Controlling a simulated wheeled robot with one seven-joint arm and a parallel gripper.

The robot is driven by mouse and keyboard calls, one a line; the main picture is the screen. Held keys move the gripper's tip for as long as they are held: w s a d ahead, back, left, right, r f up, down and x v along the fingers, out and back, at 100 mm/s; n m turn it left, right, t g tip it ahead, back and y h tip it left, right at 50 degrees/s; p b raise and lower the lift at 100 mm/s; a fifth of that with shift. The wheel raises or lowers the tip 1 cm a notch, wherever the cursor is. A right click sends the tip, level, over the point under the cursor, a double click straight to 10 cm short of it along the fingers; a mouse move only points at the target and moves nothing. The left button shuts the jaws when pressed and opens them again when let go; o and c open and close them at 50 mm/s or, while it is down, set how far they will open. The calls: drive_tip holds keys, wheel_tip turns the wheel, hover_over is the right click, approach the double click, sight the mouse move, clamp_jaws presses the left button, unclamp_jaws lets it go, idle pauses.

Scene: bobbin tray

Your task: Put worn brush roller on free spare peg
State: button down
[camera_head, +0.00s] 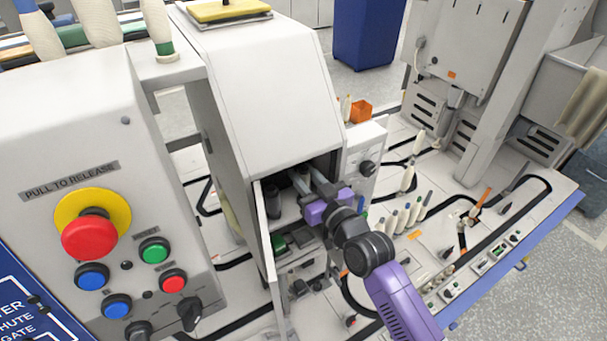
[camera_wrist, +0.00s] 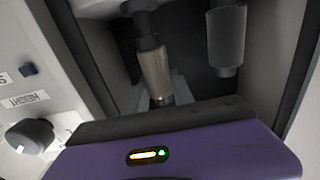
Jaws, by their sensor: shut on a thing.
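My gripper (camera_head: 318,188) reaches into the open compartment of a white machine, its purple body at the doorway. In the wrist view its fingers (camera_wrist: 160,100) are shut on a brush roller (camera_wrist: 155,70) with a brownish-grey middle and a darker collar above. A second, dark grey roller (camera_wrist: 226,40) hangs to the right, apart from the fingers. In the head view a dark cylinder (camera_head: 274,203) stands inside the compartment, left of my gripper. The far end of the held roller is hidden. I cannot pick out a free spare peg in either view.
The open compartment door (camera_head: 270,240) stands close on the left. A control panel with a red stop button (camera_head: 90,238) is at far left. A small box with a black knob (camera_head: 367,168) is right of the opening. Several cream bobbins (camera_head: 408,217) stand farther right.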

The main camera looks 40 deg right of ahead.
drive_tip(key=shift+f+b, duration=0.95)
drive_tip(key=shift+f, duration=0.15)
drive_tip(key=c, duration=1)
unclamp_jaws()
drive_tip(key=shift+s+a+b, duration=0.1)
drive_tip(key=shift+s+a, duration=0.15)
drive_tip(key=shift+s, duration=1.05)
drive_tip(key=shift+s+a+b, duration=0.15)
drive_tip(key=shift+s+a, duration=0.15)
drive_tip(key=shift+s, duration=0.95)
drive_tip(key=shift+s+a+b, duration=0.1)
drive_tip(key=shift+s+a, duration=0.15)
drive_tip(key=shift+s, duration=1.05)
drive_tip(key=shift+r, duration=0.1)
